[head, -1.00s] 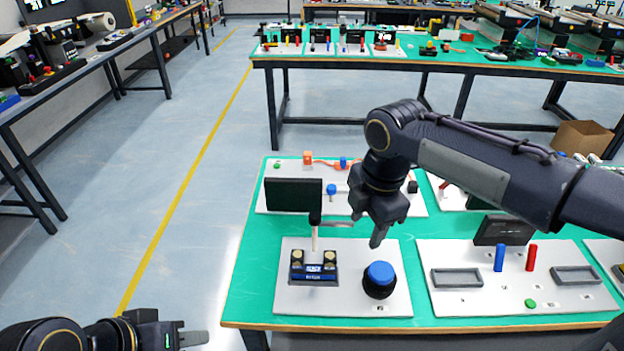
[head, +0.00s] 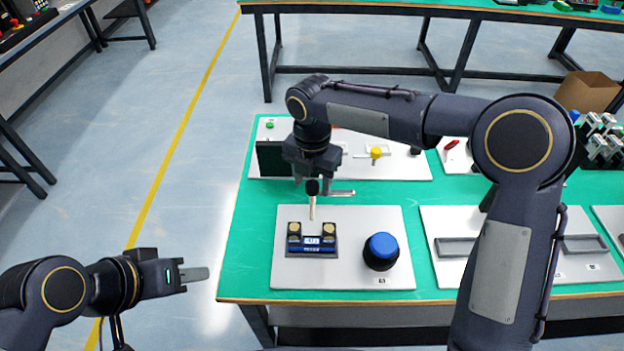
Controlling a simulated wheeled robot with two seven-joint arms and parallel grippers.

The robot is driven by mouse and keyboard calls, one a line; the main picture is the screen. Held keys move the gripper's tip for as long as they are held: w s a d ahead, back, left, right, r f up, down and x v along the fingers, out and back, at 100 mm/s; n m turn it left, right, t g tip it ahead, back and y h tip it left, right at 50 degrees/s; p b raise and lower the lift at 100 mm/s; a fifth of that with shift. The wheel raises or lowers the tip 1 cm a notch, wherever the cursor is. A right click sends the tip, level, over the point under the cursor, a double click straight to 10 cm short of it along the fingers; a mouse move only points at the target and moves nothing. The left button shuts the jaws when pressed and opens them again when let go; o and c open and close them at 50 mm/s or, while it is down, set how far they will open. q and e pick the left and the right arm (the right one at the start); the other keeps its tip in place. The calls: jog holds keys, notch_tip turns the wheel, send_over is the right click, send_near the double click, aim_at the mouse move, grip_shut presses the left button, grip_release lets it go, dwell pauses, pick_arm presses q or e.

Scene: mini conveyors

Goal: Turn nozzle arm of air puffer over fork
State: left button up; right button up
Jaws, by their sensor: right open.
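A white board (head: 345,280) on the green table carries a dark block (head: 312,252) with two gold discs and a blue label, probably the fork. A blue-domed black button (head: 381,251) sits right of it. Behind the block a pale post (head: 313,209) stands upright with a black ball (head: 312,187) on top. A thin grey bar (head: 342,192), probably the nozzle arm, points right from near the ball. My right gripper (head: 311,182) is open and points down at the ball; contact cannot be told. My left gripper (head: 195,274) is off the table at lower left, its finger opening hidden.
A dark upright panel (head: 270,160) stands just left of my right gripper on the rear board. A yellow knob (head: 376,153) is on that board. Another white board (head: 440,215) with a grey frame lies to the right, partly behind my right arm. Floor left of the table is clear.

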jog(key=shift+f, duration=0.2)
jog(key=shift+c, duration=0.4)
grip_shut()
